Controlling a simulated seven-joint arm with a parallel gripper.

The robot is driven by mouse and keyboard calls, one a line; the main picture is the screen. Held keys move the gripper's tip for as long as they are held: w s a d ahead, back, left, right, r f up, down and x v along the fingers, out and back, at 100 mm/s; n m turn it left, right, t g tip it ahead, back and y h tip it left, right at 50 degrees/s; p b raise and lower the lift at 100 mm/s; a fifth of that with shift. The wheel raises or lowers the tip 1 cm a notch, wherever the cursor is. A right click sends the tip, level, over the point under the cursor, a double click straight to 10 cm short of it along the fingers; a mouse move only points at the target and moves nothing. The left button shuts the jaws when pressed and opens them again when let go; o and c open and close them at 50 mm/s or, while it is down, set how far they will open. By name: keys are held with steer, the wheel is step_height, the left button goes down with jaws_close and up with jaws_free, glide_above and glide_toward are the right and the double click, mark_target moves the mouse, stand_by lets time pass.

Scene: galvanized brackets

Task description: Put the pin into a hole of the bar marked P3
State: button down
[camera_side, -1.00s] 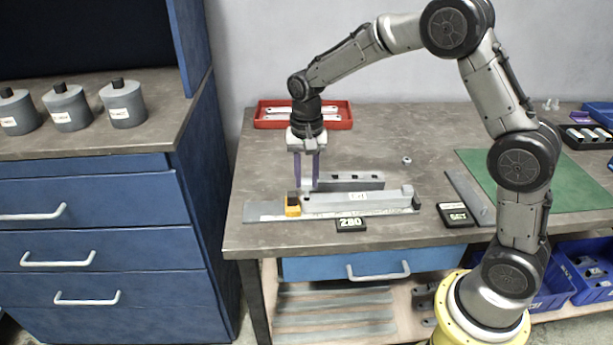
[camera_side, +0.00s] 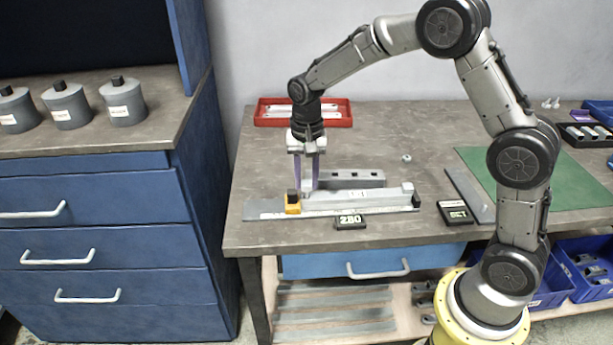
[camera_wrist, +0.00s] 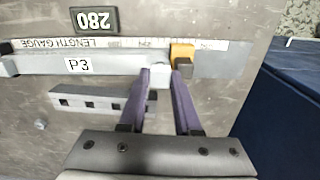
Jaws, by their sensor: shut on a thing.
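The bar marked P3 (camera_wrist: 110,66) is a long grey bar lying along the length gauge; it also shows in the side view (camera_side: 345,197). My gripper (camera_wrist: 161,72) has two purple fingers pointing down at the bar's end near the orange slider. In the side view my gripper (camera_side: 309,187) is low over that end. The fingers are shut on a small pale grey piece, which I take to be the pin (camera_wrist: 159,78). Its lower end is hidden, so I cannot tell whether it is in a hole.
The length gauge (camera_side: 262,212) carries an orange slider (camera_side: 293,204). A 280 display (camera_side: 350,221) stands in front. A grey bar with several dark holes (camera_side: 352,178) lies close behind. A small round metal part (camera_side: 406,159), a red tray (camera_side: 270,122) and a green mat (camera_side: 560,180) are apart.

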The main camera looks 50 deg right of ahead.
steer(key=shift+f, duration=0.4)
stand_by(0.6)
steer(key=c, duration=0.5)
jaws_free()
steer(key=shift+f, duration=0.1)
steer(key=shift+r, duration=3.15)
